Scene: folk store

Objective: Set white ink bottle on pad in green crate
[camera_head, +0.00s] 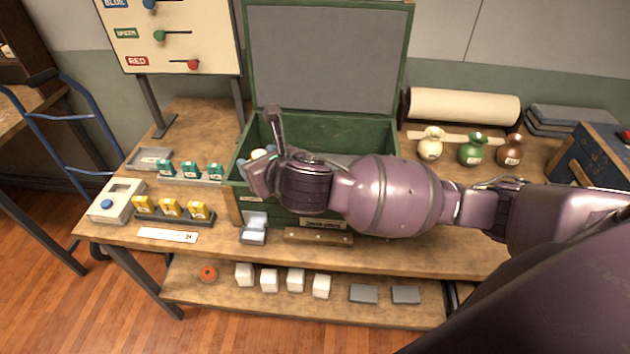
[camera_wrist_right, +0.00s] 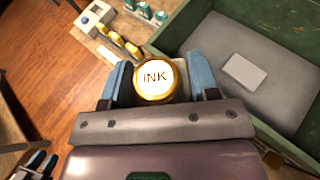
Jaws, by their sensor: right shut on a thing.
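My right gripper (camera_head: 258,172) is at the front left corner of the green crate (camera_head: 345,128). In the right wrist view, its blue fingers (camera_wrist_right: 160,82) are shut on the ink bottle (camera_wrist_right: 154,78), whose round top has a gold rim and a white face reading INK. A bit of the bottle's pale top (camera_head: 259,153) shows in the head view. The crate's lid stands open. A light grey pad (camera_wrist_right: 243,70) lies on its dark grey floor, apart from the bottle; my arm hides it in the head view. My left gripper (camera_wrist_right: 42,165) shows small at the lower left, fingers apart.
Yellow boxes (camera_head: 171,208) and green boxes (camera_head: 191,170) stand left of the crate. A small metal box (camera_head: 254,230) and wooden bar (camera_head: 318,237) lie in front. Several vases (camera_head: 471,150) stand to the right. The open lid (camera_head: 325,55) rises behind the crate.

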